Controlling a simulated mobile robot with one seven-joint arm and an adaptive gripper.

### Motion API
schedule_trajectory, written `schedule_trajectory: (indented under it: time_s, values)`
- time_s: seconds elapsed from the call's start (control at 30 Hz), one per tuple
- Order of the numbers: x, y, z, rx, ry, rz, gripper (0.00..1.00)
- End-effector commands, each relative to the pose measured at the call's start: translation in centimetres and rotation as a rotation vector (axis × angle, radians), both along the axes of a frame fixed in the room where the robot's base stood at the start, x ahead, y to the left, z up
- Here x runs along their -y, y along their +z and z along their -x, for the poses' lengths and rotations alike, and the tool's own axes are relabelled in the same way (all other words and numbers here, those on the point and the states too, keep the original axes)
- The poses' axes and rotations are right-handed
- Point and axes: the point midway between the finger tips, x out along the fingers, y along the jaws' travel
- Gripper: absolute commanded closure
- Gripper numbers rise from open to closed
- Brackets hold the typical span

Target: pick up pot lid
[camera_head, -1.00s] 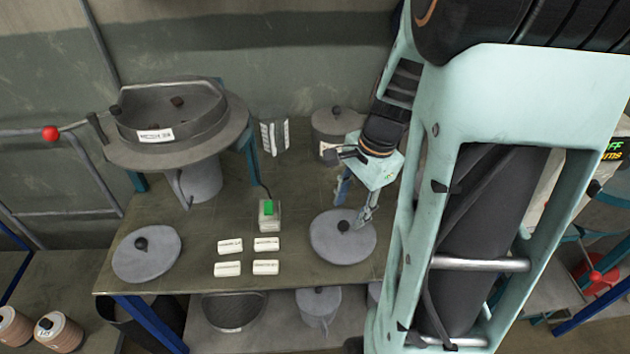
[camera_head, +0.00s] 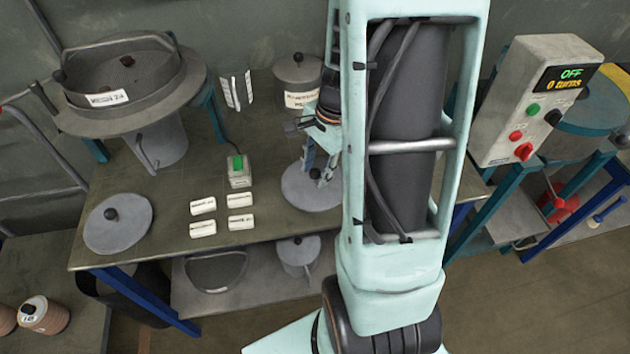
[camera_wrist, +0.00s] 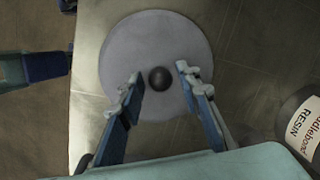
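A round grey pot lid (camera_head: 300,197) lies flat on the table, partly covered by my gripper (camera_head: 317,173) in the head view. The same lid (camera_wrist: 155,32) fills the upper middle of the wrist view, with its dark round knob (camera_wrist: 159,79) near its centre. My gripper (camera_wrist: 158,83) is open, with one finger on each side of the knob and a gap on both sides. Its height above the lid is hard to judge. A second, similar lid (camera_head: 117,236) with a dark knob lies at the table's left front.
A resin can (camera_wrist: 300,125) stands close to the right finger in the wrist view. Several white labelled blocks (camera_head: 203,206), a box with a green button (camera_head: 239,172) and a lidded pot (camera_head: 298,80) share the table (camera_head: 165,195). A control box (camera_head: 535,100) reads OFF.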

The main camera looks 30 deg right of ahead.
Motion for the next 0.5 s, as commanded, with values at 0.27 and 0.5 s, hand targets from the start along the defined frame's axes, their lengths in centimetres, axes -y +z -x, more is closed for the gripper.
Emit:
schedule_trajectory:
  time_s: [0.27, 0.5]
  values:
    - [0.0, 0.03, -0.01, 0.0, 0.0, 0.0, 1.0]
    - [0.01, 0.1, -0.03, 0.001, 0.0, 0.001, 1.0]
